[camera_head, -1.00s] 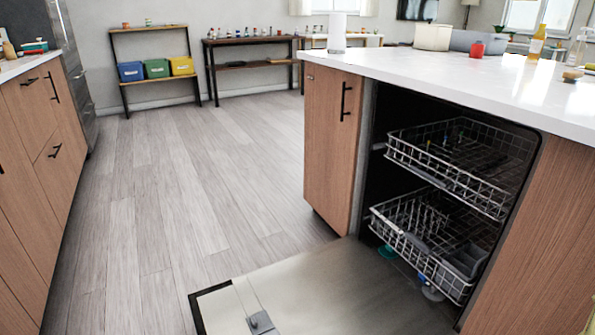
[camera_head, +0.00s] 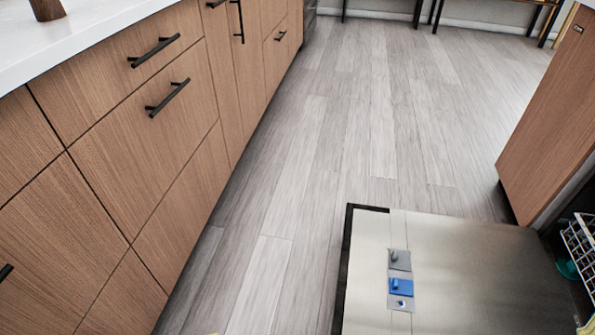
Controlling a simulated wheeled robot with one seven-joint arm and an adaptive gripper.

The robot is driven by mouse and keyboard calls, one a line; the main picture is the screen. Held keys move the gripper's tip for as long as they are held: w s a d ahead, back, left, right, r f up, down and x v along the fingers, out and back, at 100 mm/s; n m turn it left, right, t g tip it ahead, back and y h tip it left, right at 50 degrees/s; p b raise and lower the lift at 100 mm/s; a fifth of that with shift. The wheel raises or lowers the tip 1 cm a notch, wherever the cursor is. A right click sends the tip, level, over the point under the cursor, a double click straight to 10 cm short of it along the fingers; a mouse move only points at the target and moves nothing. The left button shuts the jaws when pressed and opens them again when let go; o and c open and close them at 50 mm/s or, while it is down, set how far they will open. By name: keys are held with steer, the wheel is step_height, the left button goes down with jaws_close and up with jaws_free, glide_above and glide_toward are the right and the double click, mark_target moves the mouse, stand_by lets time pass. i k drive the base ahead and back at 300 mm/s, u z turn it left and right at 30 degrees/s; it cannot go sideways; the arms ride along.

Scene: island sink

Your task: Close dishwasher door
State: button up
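The dishwasher door (camera_head: 475,270) lies folded down, open and flat, at the lower right. Its inner face is bare metal, with a grey and blue detergent dispenser (camera_head: 401,284) near its left end. A small part of a white wire dishwasher rack (camera_head: 582,246) shows at the right edge. The rest of the dishwasher's inside is out of view. My gripper is not seen in this view.
Wooden cabinets (camera_head: 150,130) with black handles and a white counter line the left side. A wooden island cabinet (camera_head: 548,115) stands at the right. Grey plank floor (camera_head: 330,130) is clear between them, including left of the door.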

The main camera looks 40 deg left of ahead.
mark_target(469, 276)
steer(key=u, duration=2.15)
steer(key=k, duration=0.5)
steer(key=z, duration=0.75)
